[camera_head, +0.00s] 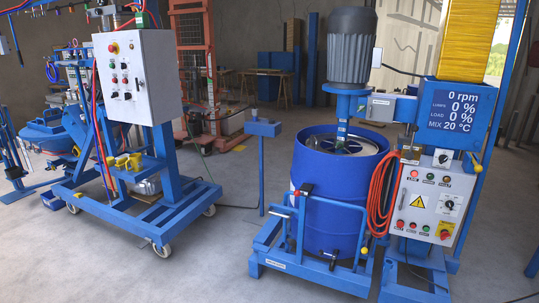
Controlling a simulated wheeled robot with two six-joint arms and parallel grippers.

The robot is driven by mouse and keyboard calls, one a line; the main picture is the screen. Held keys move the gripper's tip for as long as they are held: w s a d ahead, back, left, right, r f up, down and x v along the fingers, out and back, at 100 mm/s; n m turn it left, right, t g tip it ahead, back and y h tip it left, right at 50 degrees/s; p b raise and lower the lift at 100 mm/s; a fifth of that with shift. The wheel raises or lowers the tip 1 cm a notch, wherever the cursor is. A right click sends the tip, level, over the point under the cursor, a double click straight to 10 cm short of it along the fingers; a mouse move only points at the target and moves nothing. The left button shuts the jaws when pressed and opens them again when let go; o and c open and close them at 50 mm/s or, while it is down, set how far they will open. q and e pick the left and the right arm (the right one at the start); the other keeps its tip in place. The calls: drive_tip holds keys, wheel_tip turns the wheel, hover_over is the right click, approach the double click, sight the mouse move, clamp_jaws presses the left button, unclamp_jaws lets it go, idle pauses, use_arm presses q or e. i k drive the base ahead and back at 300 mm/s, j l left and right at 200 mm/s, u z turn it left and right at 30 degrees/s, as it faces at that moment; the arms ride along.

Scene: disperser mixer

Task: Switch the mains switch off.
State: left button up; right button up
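The grey control panel (427,203) is on the right, on the blue mixer frame. At its lower right is a red control on a yellow plate (444,233), which looks like the mains switch; its set position is too small to read. A black rotary knob (449,205) sits above it, and another knob (442,158) is on the upper box. Small lamps or buttons (414,202) and a yellow warning sign (416,202) are also on the panel. The blue display (457,112) reads 0 rpm, lumps 0 %, load 0 %, mix 20 °C. Neither gripper is in view.
A blue drum (332,205) stands under the grey motor (351,48), left of the panel. A coiled orange hose (381,197) hangs between drum and panel. A blue wheeled machine with a white cabinet (138,78) stands at left. Grey floor (225,255) is clear between them.

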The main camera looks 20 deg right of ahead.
sight(444, 235)
drive_tip(key=z, duration=0.45)
drive_tip(key=i+z, duration=0.1)
drive_tip(key=z, duration=0.75)
drive_tip(key=i+j+z, duration=0.1)
drive_tip(key=z, duration=0.35)
drive_tip(key=i+l+z, duration=0.1)
drive_tip(key=z, duration=0.15)
drive_tip(key=i, duration=0.1)
